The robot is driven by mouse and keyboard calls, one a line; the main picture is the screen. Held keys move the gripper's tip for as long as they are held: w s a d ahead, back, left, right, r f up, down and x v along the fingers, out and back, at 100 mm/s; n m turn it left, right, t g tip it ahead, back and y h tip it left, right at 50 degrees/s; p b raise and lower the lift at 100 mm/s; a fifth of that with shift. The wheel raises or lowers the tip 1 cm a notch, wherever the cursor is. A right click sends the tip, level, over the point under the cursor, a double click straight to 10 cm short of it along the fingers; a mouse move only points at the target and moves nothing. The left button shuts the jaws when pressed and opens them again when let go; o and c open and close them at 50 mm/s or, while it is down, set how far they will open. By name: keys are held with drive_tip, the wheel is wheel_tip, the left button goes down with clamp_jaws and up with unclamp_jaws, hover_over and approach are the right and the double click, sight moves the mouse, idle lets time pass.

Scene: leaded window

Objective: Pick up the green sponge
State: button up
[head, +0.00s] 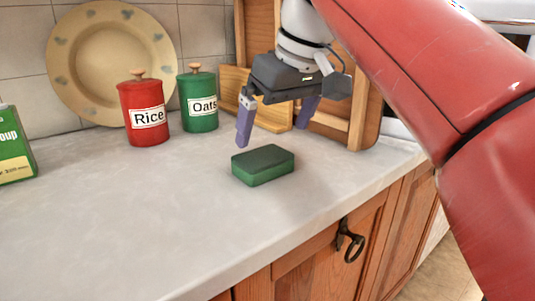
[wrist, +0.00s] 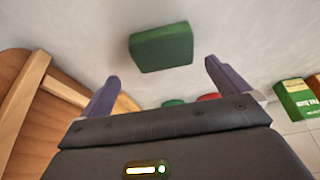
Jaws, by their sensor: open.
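The green sponge (head: 263,166) is a small block with a darker top, lying flat on the pale countertop near its front edge. My gripper (head: 274,126) is above and just behind the sponge, apart from it, with its two purple fingers spread wide and nothing between them. In the wrist view the sponge (wrist: 161,47) shows ahead of the fingertips of my gripper (wrist: 163,68), roughly centred between them. Nothing covers the sponge in either view.
Behind stand a red Rice canister (head: 144,110), a green Oats canister (head: 198,100) and a large plate (head: 85,45). A wooden rack (head: 357,115) is close beside my gripper. A green soup box (head: 14,150) is at far left. The countertop (head: 120,215) left of the sponge is clear.

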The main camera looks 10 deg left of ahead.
sight(263, 156)
drive_tip(key=b+x, duration=0.1)
drive_tip(key=x, duration=0.6)
drive_tip(key=shift+s+a+b, duration=0.15)
drive_tip(key=shift+a+b, duration=0.1)
drive_tip(key=shift+b, duration=0.1)
drive_tip(key=shift+c, duration=0.3)
drive_tip(key=c, duration=0.8)
